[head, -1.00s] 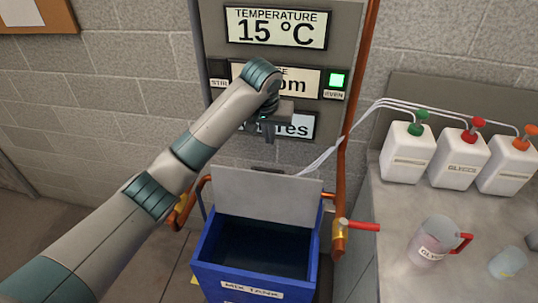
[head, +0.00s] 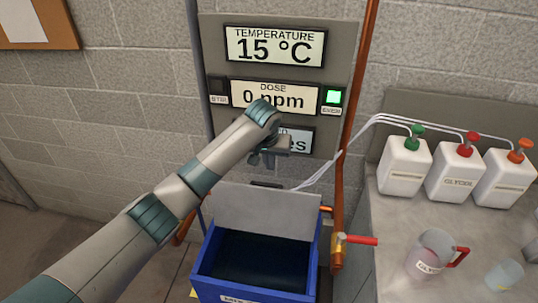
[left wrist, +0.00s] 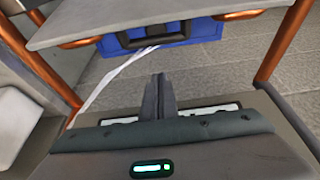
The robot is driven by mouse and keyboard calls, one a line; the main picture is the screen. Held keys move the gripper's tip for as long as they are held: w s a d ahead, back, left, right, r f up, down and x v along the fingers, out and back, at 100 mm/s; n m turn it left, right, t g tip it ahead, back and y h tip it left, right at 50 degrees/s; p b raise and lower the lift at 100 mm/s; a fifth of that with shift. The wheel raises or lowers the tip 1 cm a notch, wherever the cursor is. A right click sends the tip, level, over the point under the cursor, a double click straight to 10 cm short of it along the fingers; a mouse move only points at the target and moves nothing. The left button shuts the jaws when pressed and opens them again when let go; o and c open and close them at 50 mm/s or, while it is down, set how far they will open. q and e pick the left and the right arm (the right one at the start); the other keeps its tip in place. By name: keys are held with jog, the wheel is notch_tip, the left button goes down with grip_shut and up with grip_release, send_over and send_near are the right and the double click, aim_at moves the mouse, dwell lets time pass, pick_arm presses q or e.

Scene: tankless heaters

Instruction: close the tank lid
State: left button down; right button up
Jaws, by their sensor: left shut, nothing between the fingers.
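The blue mix tank (head: 207,262) stands below the display panel, with its top open and its inside dark. Its grey lid (head: 265,210) is raised, standing nearly upright at the back of the tank, with a dark handle (head: 267,184) at its upper edge. In the left wrist view the lid (left wrist: 120,17) and handle (left wrist: 150,38) show at the top. My left gripper (head: 268,160) is just above the lid's upper edge, apart from it. Its fingers (left wrist: 158,95) are shut and empty. My right gripper is not in view.
The display panel (head: 345,60) is behind my gripper. A copper pipe with a red-handled valve (head: 360,240) stands right of the tank. White bottles (head: 404,165) and a pitcher (head: 430,255) stand on the right counter (head: 390,235). Thin white tubes (head: 345,150) run behind the lid.

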pick_arm(q)
jog(key=shift+s+a+f+p, duration=0.15)
jog(key=shift+s+f+p, duration=0.55)
jog(key=shift+s, duration=0.05)
jog(key=shift+s+a+f+p, duration=0.15)
jog(key=shift+s+f+p, duration=0.55)
jog(key=shift+s, duration=0.1)
